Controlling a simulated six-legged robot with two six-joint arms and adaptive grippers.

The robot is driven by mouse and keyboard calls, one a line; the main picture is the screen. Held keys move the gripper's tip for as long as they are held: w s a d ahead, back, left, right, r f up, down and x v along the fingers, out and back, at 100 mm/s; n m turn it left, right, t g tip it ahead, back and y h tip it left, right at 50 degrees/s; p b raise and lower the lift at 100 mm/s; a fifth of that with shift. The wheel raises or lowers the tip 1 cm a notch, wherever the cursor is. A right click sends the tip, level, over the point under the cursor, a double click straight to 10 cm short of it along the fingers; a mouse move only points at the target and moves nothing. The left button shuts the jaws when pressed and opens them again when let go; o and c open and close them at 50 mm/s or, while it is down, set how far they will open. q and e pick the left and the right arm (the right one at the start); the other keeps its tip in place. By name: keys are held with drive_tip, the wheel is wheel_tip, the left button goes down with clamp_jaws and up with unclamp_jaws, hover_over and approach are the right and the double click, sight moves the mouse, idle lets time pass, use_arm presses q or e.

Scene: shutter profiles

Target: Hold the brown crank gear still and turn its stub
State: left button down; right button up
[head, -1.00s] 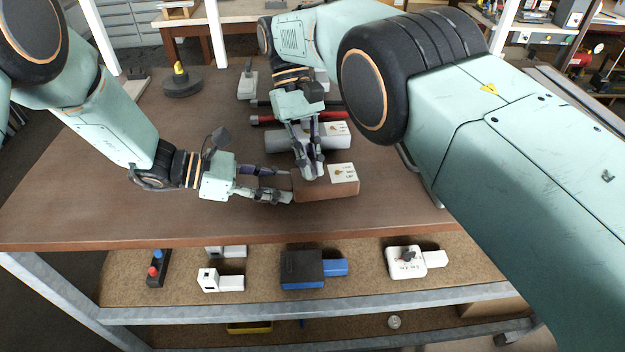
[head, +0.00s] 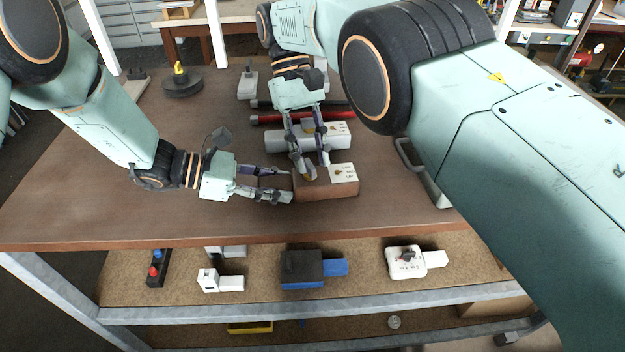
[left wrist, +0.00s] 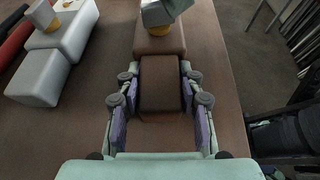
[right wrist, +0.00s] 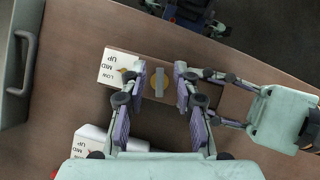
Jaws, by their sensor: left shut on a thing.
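The brown crank gear (head: 325,191) lies on the table, with a white plate (head: 344,173) on its right end marked LOW, MID and UP in the right wrist view (right wrist: 113,68). My left gripper (head: 290,183) is shut on its left end, with a finger along each side of the brown body (left wrist: 160,85) in the left wrist view. My right gripper (right wrist: 160,84) comes from above, open, its fingers on both sides of the stub. The stub (right wrist: 159,82) is a grey bar on a yellow round base, with gaps to both fingers. The pointer's exact mark is unclear.
A grey gear (head: 285,140) with a similar white plate lies behind the brown one. A red bar (head: 270,119) lies further back. A dark disc with a yellow knob (head: 181,82) stands at back left. The table's front left is clear; the shelf below holds several devices.

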drive_tip(key=shift+r, duration=2.05)
drive_tip(key=shift+o, duration=0.7)
drive_tip(key=o, duration=0.4)
drive_tip(key=shift+m+t+y, duration=0.3)
drive_tip(key=shift+m+t, duration=0.1)
drive_tip(key=shift+t, duration=0.1)
drive_tip(key=r, duration=0.2)
drive_tip(key=w+d+r, duration=0.1)
drive_tip(key=r, duration=0.1)
drive_tip(key=d+r, duration=0.1)
drive_tip(key=r, duration=0.1)
drive_tip(key=shift+w+d+r, duration=0.15)
drive_tip(key=shift+w, duration=0.05)
wheel_tip(320, 180, up, 4)
drive_tip(key=d+f+m+y, duration=0.1)
drive_tip(key=d+m+y, duration=0.1)
drive_tip(key=d+m, duration=0.15)
drive_tip(key=m+t+y, duration=0.4)
drive_tip(key=m, duration=1)
approach(310, 164)
drive_tip(key=x, duration=0.8)
drive_tip(key=shift+a+f, duration=0.1)
drive_tip(key=shift+f, duration=0.2)
